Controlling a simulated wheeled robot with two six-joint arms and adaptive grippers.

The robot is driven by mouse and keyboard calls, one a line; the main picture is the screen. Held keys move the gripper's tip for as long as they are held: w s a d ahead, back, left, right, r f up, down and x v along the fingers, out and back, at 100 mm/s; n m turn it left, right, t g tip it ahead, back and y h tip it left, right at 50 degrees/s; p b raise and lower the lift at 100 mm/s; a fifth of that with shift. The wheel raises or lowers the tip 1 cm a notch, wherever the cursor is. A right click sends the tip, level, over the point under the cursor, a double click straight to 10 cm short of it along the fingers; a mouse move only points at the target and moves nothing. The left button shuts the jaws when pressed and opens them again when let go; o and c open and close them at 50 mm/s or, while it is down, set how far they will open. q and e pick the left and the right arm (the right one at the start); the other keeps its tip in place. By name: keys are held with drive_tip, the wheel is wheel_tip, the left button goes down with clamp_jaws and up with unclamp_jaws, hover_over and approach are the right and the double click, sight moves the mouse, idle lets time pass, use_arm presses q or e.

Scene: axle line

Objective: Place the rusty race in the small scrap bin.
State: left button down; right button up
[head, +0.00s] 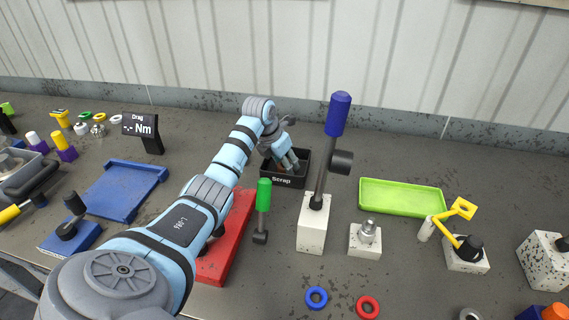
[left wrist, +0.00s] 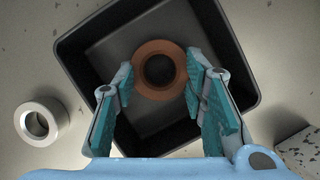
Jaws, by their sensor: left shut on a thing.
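The rusty race (left wrist: 160,92) is a brown ring between the fingertips of my left gripper in the left wrist view. My left gripper (left wrist: 160,68) is shut on it and points down over the small scrap bin. The bin (left wrist: 80,75) is a black open box, and its inside looks empty below the race. In the head view the bin (head: 281,181) carries the label "Scrap", and my left gripper (head: 291,162) is at its opening. The race cannot be made out in the head view. My right gripper is not in view.
A silver ring (left wrist: 40,120) lies on the bench beside the bin. A green tray (head: 400,198) is farther right. A red plate (head: 230,240) lies beside my arm.

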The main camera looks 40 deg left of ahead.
use_arm(q)
drive_tip(key=shift+f, duration=0.15)
drive_tip(key=c, duration=1)
unclamp_jaws()
drive_tip(key=p+v, duration=0.1)
drive_tip(key=v, duration=1.1)
